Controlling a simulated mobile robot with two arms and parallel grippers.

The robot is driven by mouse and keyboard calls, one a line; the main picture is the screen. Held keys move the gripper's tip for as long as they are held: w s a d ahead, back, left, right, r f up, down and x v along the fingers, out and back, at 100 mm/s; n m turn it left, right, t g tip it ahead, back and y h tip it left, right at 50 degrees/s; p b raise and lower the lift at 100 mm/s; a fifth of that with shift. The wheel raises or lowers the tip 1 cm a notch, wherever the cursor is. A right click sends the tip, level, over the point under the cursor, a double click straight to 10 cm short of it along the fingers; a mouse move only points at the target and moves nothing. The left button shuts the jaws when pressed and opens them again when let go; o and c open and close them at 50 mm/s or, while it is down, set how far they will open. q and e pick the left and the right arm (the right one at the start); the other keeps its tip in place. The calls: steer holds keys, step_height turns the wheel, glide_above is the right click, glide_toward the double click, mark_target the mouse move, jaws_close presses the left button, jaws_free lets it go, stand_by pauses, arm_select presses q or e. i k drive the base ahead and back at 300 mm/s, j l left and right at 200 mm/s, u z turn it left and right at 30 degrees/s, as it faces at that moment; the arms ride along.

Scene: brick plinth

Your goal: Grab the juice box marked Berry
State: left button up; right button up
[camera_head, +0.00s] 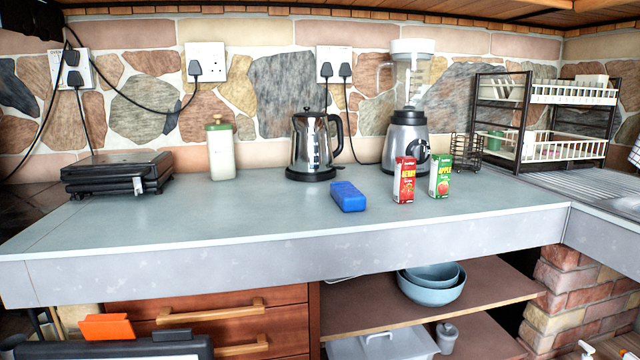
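The red juice box marked Berry (404,180) stands upright on the grey counter (250,215), towards the right of the middle. The green juice box marked Apple (440,177) stands upright close to its right, with a narrow gap between them. A blue box-like object (348,197) lies on the counter to the left of the Berry box. Nothing covers the front of the Berry box. I see neither of my grippers in the head view.
A blender (406,130) stands behind the juice boxes, with a steel kettle (313,147) to its left. A wire holder (466,152) and dish rack (572,148) are on the right. A pale bottle (221,150) and black appliance (117,173) are left. The counter's front is clear.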

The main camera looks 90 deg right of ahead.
mark_target(405, 167)
steer(key=i+z, duration=0.55)
steer(key=k+z, duration=0.1)
steer(key=z, duration=2.85)
